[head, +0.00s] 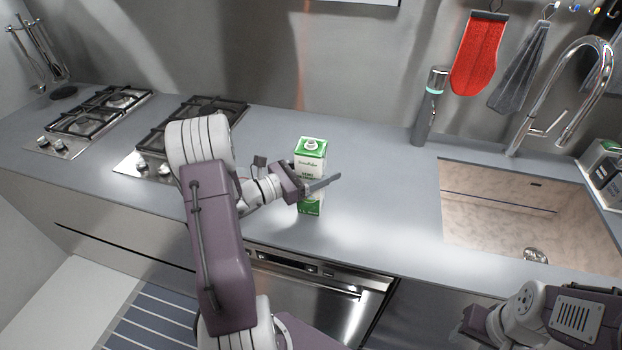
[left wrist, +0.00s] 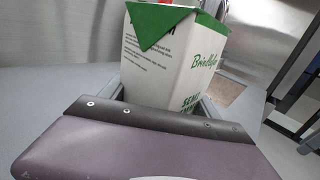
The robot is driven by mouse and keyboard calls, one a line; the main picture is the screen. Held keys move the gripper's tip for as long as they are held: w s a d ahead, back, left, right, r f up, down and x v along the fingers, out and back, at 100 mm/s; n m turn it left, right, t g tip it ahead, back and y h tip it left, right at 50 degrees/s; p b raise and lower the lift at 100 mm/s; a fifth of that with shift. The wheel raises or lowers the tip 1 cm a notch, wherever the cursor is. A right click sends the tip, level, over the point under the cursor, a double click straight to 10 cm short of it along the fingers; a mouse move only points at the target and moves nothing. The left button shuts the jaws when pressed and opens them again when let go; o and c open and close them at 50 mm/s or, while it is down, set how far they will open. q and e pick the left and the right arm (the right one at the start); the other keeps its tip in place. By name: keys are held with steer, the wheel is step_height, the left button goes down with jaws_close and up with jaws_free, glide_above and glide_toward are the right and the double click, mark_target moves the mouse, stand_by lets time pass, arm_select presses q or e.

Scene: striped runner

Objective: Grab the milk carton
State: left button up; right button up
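The milk carton (head: 311,150), white with green top and base, stands upright on the grey counter. My left gripper (head: 322,184) is at the carton, with one finger crossing in front of its middle. In the left wrist view the carton (left wrist: 165,65) rises just beyond the gripper's palm, between short visible parts of the fingers (left wrist: 165,100). Whether the fingers press on the carton cannot be told. My right arm shows at the lower right of the head view, its purple gripper end (head: 475,322) low before the counter; its finger state is unclear.
Two gas hobs (head: 97,112) (head: 160,145) lie to the left. A sink (head: 520,240) with a tall tap (head: 570,90) is to the right. A grey bottle (head: 428,110) stands by the wall. The counter around the carton is clear. An oven (head: 310,300) is below.

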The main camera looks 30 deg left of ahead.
arm_select(q)
jaws_close()
steer(key=shift+r, duration=0.1)
steer(key=r, duration=0.4)
steer(key=shift+s+d+r, duration=0.1)
steer(key=shift+d, duration=0.1)
steer(key=s+d+r+b, duration=0.5)
steer(key=d+r, duration=0.1)
steer(key=d, duration=0.3)
steer(key=shift+s+d+r, duration=0.25)
steer(key=shift+s+d, duration=0.1)
